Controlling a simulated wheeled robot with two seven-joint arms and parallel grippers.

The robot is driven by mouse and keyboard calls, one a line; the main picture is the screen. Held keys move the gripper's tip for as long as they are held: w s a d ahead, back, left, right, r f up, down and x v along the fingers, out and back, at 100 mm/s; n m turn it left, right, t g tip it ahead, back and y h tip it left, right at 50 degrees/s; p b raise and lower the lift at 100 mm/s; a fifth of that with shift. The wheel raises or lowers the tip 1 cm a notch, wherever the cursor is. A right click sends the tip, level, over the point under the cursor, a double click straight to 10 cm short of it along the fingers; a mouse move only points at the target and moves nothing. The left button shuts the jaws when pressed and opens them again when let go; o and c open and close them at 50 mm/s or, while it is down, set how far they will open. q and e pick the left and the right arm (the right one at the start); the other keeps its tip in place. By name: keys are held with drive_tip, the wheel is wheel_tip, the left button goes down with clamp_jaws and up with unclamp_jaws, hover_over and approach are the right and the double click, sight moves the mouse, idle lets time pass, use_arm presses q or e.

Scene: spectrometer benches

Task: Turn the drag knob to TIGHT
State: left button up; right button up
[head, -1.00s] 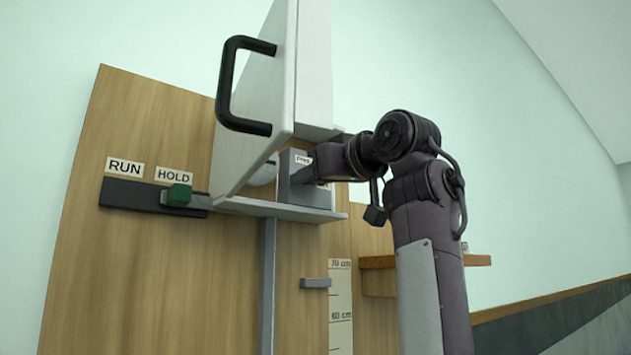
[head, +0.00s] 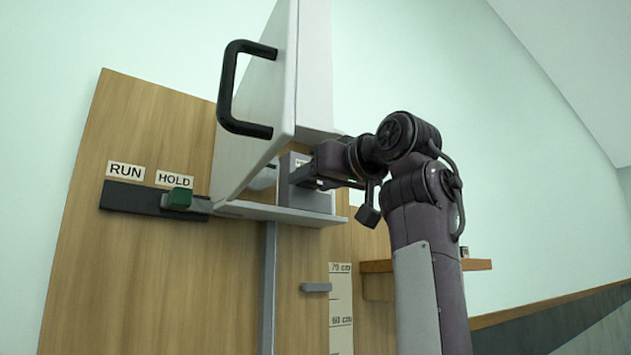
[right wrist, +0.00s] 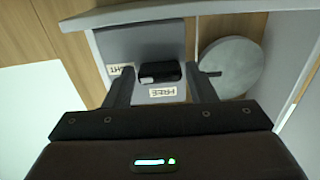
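The drag knob is a small black bar (right wrist: 160,72) on the face of a grey block (right wrist: 130,42). It lies crosswise in the right wrist view, with a pale mark at its left end. An upside-down FREE label (right wrist: 162,92) is just below it; a partly covered label ending in HT (right wrist: 122,70) is at its left. My right gripper (right wrist: 160,82) is open, one finger on each side of the knob, with small gaps showing; contact is unclear. In the head view my right gripper (head: 303,180) is at the grey block (head: 310,201), and the knob is hidden. My left gripper is out of view.
A white door with a black handle (head: 228,90) stands left of the block, above a shelf (head: 275,211). A grey disc (right wrist: 231,67) is right of the knob. A green slider (head: 180,199) sits under HOLD. A wooden ledge (head: 378,266) is lower right.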

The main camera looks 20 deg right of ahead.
drive_tip(key=shift+o, duration=1.1)
drive_tip(key=shift+f, duration=0.1)
drive_tip(key=shift+s, duration=0.1)
drive_tip(key=b+v, duration=0.4)
drive_tip(key=v, duration=0.3)
drive_tip(key=shift+s, duration=0.25)
drive_tip(key=shift+d, duration=0.1)
